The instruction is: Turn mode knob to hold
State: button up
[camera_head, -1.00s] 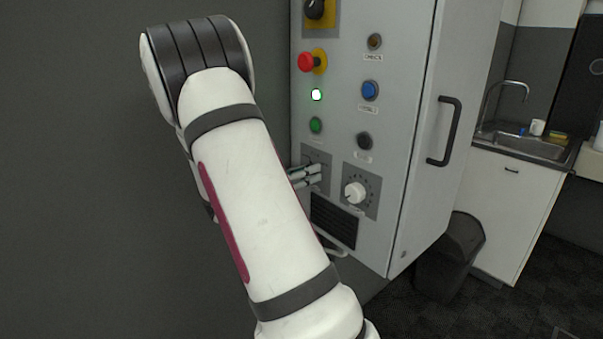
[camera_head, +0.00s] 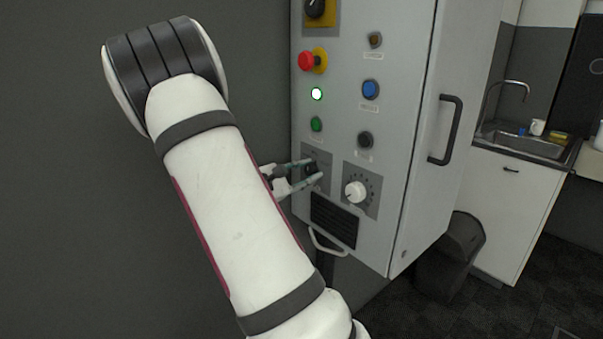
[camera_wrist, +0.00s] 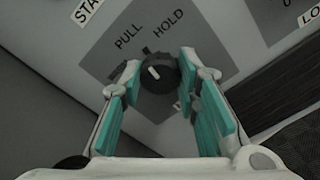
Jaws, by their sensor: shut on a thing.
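The mode knob (camera_wrist: 158,72) is a round black knob with a white pointer line. It sits on a grey plate (camera_wrist: 205,38) printed PULL and HOLD. In the wrist view the white line slants toward the upper left, on the PULL side. My gripper (camera_wrist: 160,75) has one finger on each side of the knob and is shut on it. In the head view my gripper (camera_head: 314,169) reaches the cabinet front from the left, with the knob (camera_head: 310,168) between its fingertips.
The grey cabinet (camera_head: 405,60) carries a red button (camera_head: 306,61), a lit green lamp (camera_head: 317,94), a blue button (camera_head: 370,89) and a white dial (camera_head: 355,191) right of the knob. A door handle (camera_head: 446,130) sticks out on its side. A black bin (camera_head: 450,258) stands at the right.

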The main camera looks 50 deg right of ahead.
jog(key=m, duration=0.3)
jog(key=shift+w+a+m+b, duration=0.1)
jog(key=shift+w+m+b, duration=0.2)
jog(key=shift+w+b, duration=0.05)
jog(key=shift+m+b, duration=0.55)
jog(key=shift+m, duration=1.35)
jog(key=o, duration=1.1)
jog(key=shift+o, duration=0.4)
jog(key=shift+s, duration=0.1)
